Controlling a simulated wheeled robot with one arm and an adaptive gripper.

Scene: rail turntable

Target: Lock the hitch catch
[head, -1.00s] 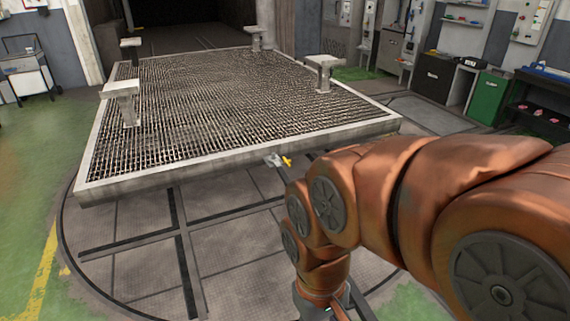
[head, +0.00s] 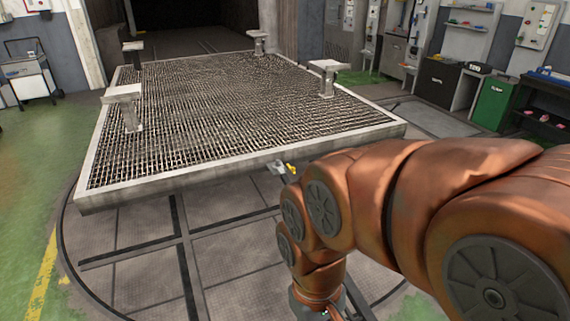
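A small metal hitch (head: 277,167) sits at the front edge of the grated platform. A small yellow part (head: 291,168), which may be the catch, shows just right of it, partly behind my orange arm. Whether it is locked cannot be told at this size. My arm reaches in from the right and bends down at its front. My gripper is below the bottom edge of the picture and out of view; only the arm's lower end shows there.
The grated platform (head: 240,165) has a pale raised rim and several posts. It stands over a round turntable floor (head: 130,235) with dark rail grooves. A green bin (head: 492,103) and cabinets stand at the right. Green floor at the left is clear.

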